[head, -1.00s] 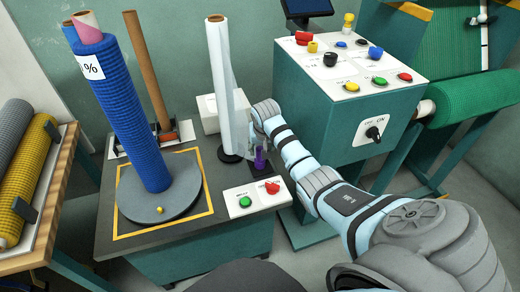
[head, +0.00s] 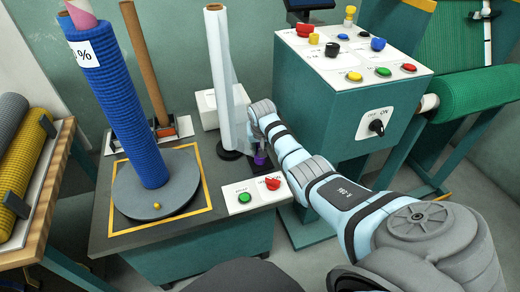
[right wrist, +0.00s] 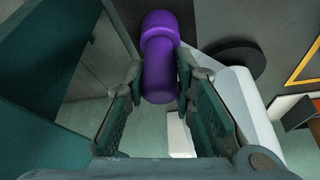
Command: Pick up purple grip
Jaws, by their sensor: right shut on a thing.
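The purple grip (right wrist: 160,60) is between the two fingers of my right gripper (right wrist: 160,75) in the right wrist view. Both fingertips are against its sides, and its rounded knob end sticks out beyond them. In the head view the purple grip (head: 260,158) is a small patch beside the foot of the white film roll (head: 218,80), above the dark table. My right gripper (head: 258,146) is mostly hidden there behind its own wrist and the film. My left gripper is not in view.
A blue net roll (head: 120,110) stands on a grey disc (head: 155,205) to the left. A panel with a green and a red button (head: 255,192) sits at the table's front right. A teal control box (head: 350,85) stands close to the right of my arm.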

